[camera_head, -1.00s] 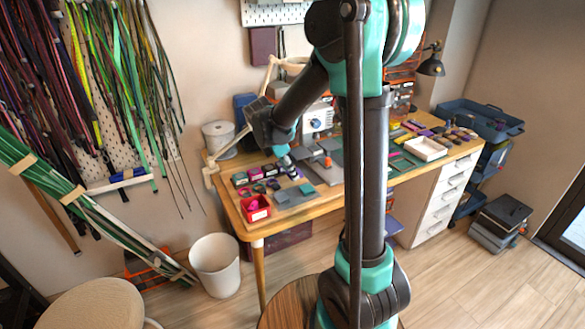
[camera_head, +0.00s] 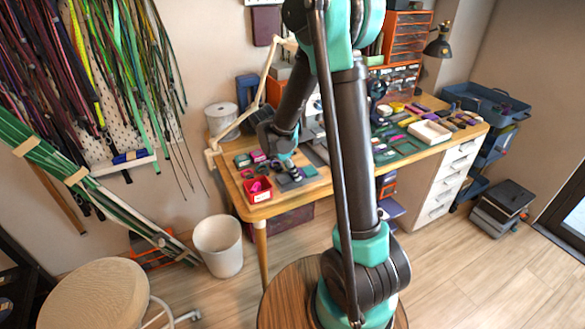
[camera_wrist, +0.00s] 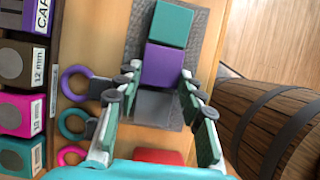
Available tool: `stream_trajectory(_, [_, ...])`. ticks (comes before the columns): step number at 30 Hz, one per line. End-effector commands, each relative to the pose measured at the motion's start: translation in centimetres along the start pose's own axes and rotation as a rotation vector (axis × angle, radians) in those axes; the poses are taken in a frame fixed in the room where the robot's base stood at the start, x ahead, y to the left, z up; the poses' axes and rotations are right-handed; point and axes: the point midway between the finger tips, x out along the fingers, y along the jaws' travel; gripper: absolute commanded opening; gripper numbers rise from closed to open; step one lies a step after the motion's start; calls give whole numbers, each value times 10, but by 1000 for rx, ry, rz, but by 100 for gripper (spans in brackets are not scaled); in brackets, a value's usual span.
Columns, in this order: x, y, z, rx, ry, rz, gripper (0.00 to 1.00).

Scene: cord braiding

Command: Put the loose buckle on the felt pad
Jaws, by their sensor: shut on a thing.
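My gripper (camera_wrist: 161,82) points down over the front left of the workbench, and its fingertips flank a purple block (camera_wrist: 163,64). This block seems to be the buckle in my jaws; whether it touches the surface below is unclear. A dark grey felt pad (camera_wrist: 208,32) lies beneath it. A teal block (camera_wrist: 174,24) is on the pad beyond the purple one, and a grey block (camera_wrist: 155,107) is on the near side, between the finger pads but apart from them. In the head view my gripper (camera_head: 291,172) is small and partly merges with the dark pieces there.
Left of the pad are purple, teal and pink rings (camera_wrist: 75,84) and a row of labelled boxes (camera_wrist: 18,68). A red bin (camera_head: 258,189) stands at the bench's front left corner. A wooden barrel-like stool (camera_wrist: 270,120) is beside the bench. A white tray (camera_head: 430,132) is farther right.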

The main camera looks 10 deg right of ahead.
Motion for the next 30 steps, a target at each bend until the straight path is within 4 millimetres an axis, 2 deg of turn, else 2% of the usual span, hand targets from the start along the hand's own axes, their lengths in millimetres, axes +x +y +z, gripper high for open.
stream_trajectory(30, [6,0,-2,0,0,0,18])
